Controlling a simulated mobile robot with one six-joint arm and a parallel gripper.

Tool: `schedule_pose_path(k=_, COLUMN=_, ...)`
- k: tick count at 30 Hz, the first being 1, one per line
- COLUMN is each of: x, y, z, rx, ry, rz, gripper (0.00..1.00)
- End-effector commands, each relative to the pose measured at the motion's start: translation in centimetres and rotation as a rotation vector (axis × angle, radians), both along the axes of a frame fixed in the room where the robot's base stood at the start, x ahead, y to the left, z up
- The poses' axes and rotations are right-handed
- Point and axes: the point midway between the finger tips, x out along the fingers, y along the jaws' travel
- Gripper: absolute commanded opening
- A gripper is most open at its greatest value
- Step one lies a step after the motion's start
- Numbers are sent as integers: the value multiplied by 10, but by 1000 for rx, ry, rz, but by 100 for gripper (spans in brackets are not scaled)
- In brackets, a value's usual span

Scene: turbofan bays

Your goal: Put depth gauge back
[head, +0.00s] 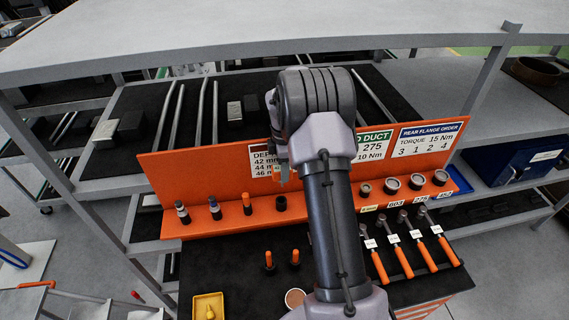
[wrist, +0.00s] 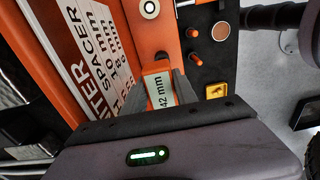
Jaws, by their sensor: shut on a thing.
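My gripper (head: 283,178) is above the orange rack ledge, in front of the upright panel. In the wrist view my gripper (wrist: 163,78) is shut on an orange depth gauge with a white "42 mm" label (wrist: 162,91). Its lower end is hidden, and only a little of it shows in the head view. A dark round holder (head: 281,203) stands on the ledge below my gripper, with nothing visible standing in it. Left of it stand several slim tools, one orange-topped (head: 246,203).
The orange panel (head: 200,172) rises behind the ledge. Sockets (head: 391,185) and orange-handled torque wrenches (head: 402,260) are at right. Two orange-topped pegs (head: 269,260), a yellow tray (head: 209,306) and a copper disc (head: 294,298) are on the black top in front.

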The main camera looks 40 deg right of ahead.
Motion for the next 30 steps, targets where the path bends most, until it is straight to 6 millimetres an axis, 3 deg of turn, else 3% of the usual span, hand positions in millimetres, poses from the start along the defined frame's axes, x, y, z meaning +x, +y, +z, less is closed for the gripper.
schedule_pose_path(k=14, x=0, y=0, z=1, rx=1, ry=0, rz=0, gripper=0)
schedule_pose_path(k=30, x=0, y=0, z=-35, rx=1, ry=0, rz=0, gripper=0)
